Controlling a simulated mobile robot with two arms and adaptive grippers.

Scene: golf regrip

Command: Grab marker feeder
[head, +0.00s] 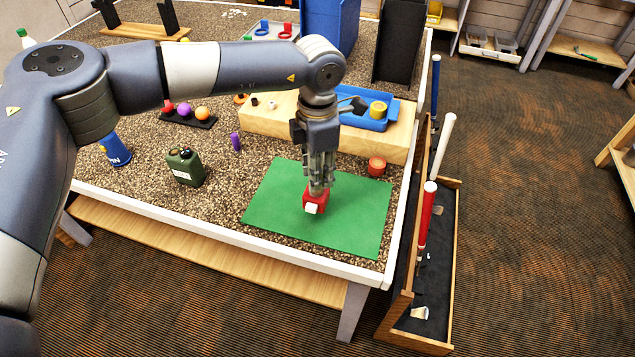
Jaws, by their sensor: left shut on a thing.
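My left gripper (319,187) points straight down over the green mat (270,200). It is shut on a small red piece with a white end (312,204), which I take to be the marker feeder. The red piece is at or just above the mat; I cannot tell if it touches. The fingers hide its upper part. My right gripper is not in view.
A wooden block (262,121) and a blue tray (365,124) stand behind the mat. A red round piece (376,166) is right of the gripper. A green canister (185,168) and a purple piece (235,141) stand left. A wooden rack (456,215) with clubs adjoins the table's right edge.

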